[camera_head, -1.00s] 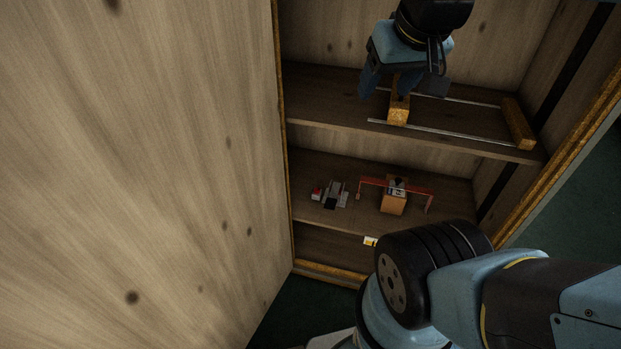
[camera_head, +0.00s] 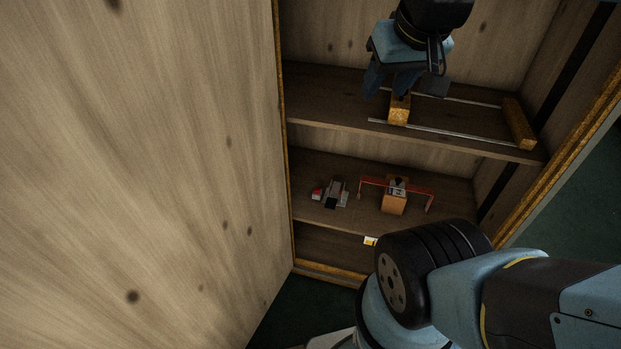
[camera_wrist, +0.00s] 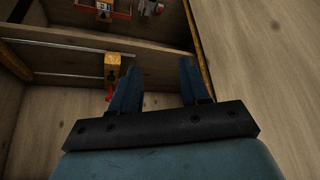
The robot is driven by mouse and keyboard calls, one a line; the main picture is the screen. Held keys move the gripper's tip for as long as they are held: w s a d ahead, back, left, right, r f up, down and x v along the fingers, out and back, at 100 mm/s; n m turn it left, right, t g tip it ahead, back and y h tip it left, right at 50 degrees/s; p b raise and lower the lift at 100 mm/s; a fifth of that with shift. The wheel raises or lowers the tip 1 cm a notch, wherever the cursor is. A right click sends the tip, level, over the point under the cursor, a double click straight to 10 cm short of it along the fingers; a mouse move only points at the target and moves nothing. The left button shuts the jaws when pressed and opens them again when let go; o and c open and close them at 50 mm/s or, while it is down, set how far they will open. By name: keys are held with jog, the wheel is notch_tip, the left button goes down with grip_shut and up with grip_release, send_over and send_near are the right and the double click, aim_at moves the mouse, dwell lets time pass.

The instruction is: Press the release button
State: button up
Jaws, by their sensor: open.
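I cannot tell for certain which part is the release button. A small grey device (camera_head: 331,194) with a red end (camera_head: 317,194) lies on the lower shelf; it also shows at the top of the wrist view (camera_wrist: 148,7). Next to it is an orange block (camera_head: 394,203) under a red bracket (camera_head: 416,189). My gripper (camera_head: 388,86) is open at the upper shelf, beside a wooden block (camera_head: 399,109) on metal rails. In the wrist view my fingers (camera_wrist: 160,68) are apart with nothing between them. That block (camera_wrist: 112,68) is left of them, with a red piece (camera_wrist: 109,96) by it.
A second wooden block (camera_head: 518,124) sits at the right end of the rails (camera_head: 440,131). The upper shelf (camera_head: 320,95) lies above the lower shelf (camera_head: 310,170). A large wooden panel (camera_head: 140,180) fills the left. A small yellow-white label (camera_head: 370,241) is below the lower shelf.

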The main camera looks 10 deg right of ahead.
grip_shut()
dwell(0.9)
